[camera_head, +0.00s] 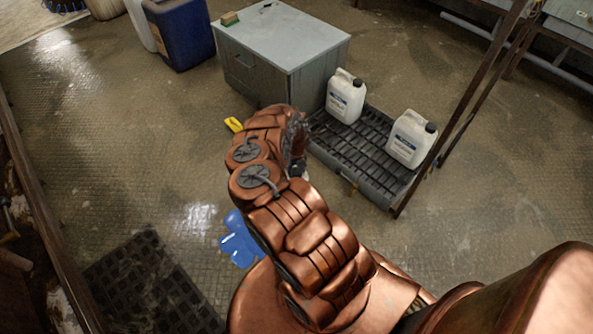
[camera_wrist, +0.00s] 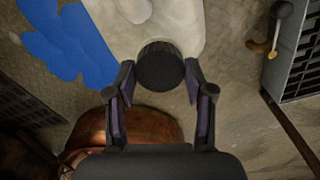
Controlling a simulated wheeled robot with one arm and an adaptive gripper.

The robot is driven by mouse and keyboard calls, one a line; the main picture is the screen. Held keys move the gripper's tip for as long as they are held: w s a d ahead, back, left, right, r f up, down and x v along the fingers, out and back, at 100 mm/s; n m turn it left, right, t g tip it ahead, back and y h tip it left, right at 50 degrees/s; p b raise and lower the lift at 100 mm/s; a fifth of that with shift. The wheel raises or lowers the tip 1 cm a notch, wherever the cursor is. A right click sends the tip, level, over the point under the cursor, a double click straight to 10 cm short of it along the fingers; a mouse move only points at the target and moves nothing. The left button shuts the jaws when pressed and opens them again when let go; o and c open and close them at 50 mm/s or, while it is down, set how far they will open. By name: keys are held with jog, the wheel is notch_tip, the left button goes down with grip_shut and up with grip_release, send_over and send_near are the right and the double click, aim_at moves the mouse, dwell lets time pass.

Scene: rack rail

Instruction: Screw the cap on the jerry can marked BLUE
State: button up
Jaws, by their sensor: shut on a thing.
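In the wrist view my gripper (camera_wrist: 159,78) has its two fingers on either side of a round black ribbed cap (camera_wrist: 160,66) and is shut on it. The cap lies over the near end of a white jerry can (camera_wrist: 180,20), seen from above. I cannot tell whether the cap sits on the neck or just above it. A flat blue shape (camera_wrist: 65,42) lies on the floor beside this can, and it also shows in the head view (camera_head: 238,240). In the head view my copper arm hides the gripper, the cap and most of this can.
Two white cans with dark caps, one at the back (camera_head: 346,98) and one at the right (camera_head: 409,140), stand on a black grated tray (camera_head: 345,160). A grey cabinet (camera_head: 290,40) stands behind. A rack post (camera_head: 470,105) rises at right. Floor at left is mostly clear.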

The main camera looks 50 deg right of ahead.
jog(key=o, duration=1.4)
